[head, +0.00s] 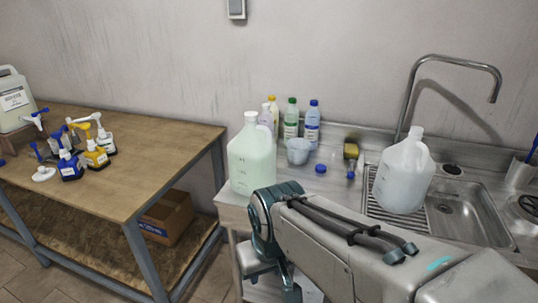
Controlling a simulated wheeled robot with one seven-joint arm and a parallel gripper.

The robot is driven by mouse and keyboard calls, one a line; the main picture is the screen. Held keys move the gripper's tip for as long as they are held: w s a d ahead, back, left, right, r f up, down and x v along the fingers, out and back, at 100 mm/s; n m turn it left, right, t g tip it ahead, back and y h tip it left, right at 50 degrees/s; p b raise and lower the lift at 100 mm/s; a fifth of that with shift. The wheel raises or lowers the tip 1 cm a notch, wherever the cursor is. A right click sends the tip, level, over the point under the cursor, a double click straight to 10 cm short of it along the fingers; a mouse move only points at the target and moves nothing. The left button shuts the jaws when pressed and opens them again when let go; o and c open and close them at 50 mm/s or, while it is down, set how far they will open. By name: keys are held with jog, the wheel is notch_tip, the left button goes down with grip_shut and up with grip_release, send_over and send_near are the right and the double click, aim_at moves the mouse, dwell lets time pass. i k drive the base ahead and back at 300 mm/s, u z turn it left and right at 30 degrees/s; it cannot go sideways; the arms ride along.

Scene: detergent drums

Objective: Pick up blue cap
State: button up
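A small blue cap (321,168) lies on the steel counter (325,188), to the right of a pale bowl (298,151). A second small blue item (350,175) is farther right, below a yellow-and-dark sponge-like block (351,150); I cannot tell what it is. My arm crosses the front of the counter, with its bend at the left and its lower part dropping past the counter's front. My gripper is not visible, so its opening and contents cannot be seen.
A large pale green jug (252,155) stands left of the bowl, with several bottles behind. A translucent jug (403,175) stands at the sink (470,215), under a tall curved tap (411,85).

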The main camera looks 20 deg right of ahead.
aim_at(321, 168)
jog(key=i, duration=0.65)
jog(key=z, duration=0.75)
jog(key=i, duration=0.5)
jog(key=z, duration=0.6)
